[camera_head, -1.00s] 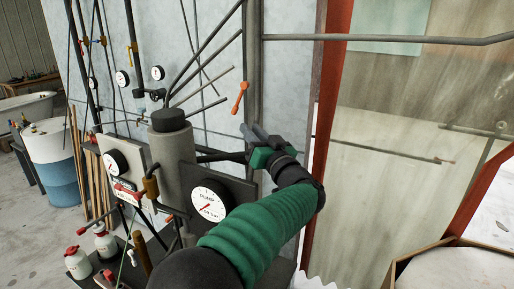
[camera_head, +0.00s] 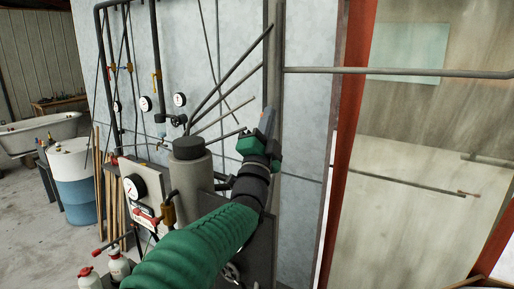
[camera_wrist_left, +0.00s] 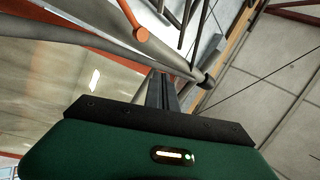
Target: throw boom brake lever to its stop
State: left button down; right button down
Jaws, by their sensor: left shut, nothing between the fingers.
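An orange lever (camera_wrist_left: 128,16) with a round end shows at the top of the left wrist view, just beyond my fingers and a little to their left. It looks like the brake lever. In the head view my left gripper (camera_head: 266,122) is raised in front of the grey upright post, and the lever is mostly hidden behind it. The left fingers also show in the wrist view (camera_wrist_left: 162,90), closed together with nothing between them. I cannot tell whether they touch the lever. My right gripper is not in view.
A grey cylinder (camera_head: 188,165) and a gauge panel (camera_head: 142,178) stand left of my arm. Thin slanting rods (camera_head: 232,75) fan out left of the gripper. A long horizontal pipe (camera_head: 400,72) runs right, past a red post (camera_head: 350,120). A blue-and-white drum (camera_head: 75,185) stands far left.

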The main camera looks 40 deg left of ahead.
pick_arm(q)
jog(key=s+a+f+m+g+h+p, duration=0.1)
jog(key=s+a+f+m+g+h, duration=0.25)
jog(key=f+m, duration=0.2)
jog(key=s+a+f+m+g+h, duration=0.25)
jog(key=f+m+h, duration=0.2)
jog(key=m, duration=0.25)
jog(key=w+a+t+y+p, duration=0.1)
jog(key=w+p, duration=0.3)
jog(key=w, duration=0.5)
jog(key=shift+w+a+f, duration=0.15)
jog(key=shift+w+f, duration=0.1)
jog(key=shift+f, duration=0.05)
jog(key=shift+m, duration=0.25)
